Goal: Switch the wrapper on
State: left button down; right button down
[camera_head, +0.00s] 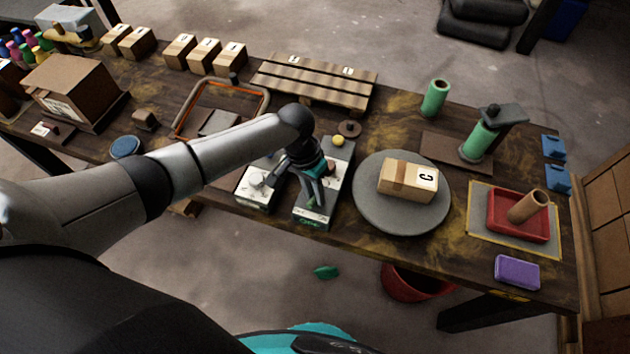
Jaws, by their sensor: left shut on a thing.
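A grey turntable (382,222) lies on the table with a carton marked C (400,177) on it; it looks like the wrapper's plate. Left of it stands a long control box (338,178) with a yellow knob (337,140) at its far end and a green control low on its near end. A second box (254,198) with a pale lever or knob stands beside it. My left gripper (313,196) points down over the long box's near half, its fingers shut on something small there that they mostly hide. My right gripper is out of view.
Right of the turntable are a green roll on a stand (478,140), a red tray (502,225) with a brown tube, and a purple block (517,272). A slatted pallet (315,83) lies behind. A red bin (412,284) stands on the floor below the front edge.

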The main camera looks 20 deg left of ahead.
pick_arm(q)
jog(key=n+p, duration=0.4)
jog(key=p, duration=0.1)
jog(key=n+t+p, duration=0.1)
jog(key=n+p, duration=0.1)
jog(key=shift+s+r+n, duration=0.2)
jog(key=shift+r+n, duration=0.05)
jog(key=shift+n, duration=0.05)
jog(key=n+p, duration=0.2)
jog(key=shift+n+t+p, duration=0.3)
jog(key=shift+t, duration=0.1)
jog(key=shift+f+n+t+p, duration=0.1)
jog(key=shift+n+t+p, duration=0.05)
jog(key=shift+n+p, duration=0.55)
jog(key=shift+f+n+t+p, duration=0.15)
jog(key=shift+n+p, duration=0.2)
jog(key=shift+n, duration=0.55)
jog(key=shift+a, duration=0.1)
jog(key=c, duration=0.8)
grip_release()
jog(key=shift+o, duration=0.2)
jog(key=shift+r, duration=0.15)
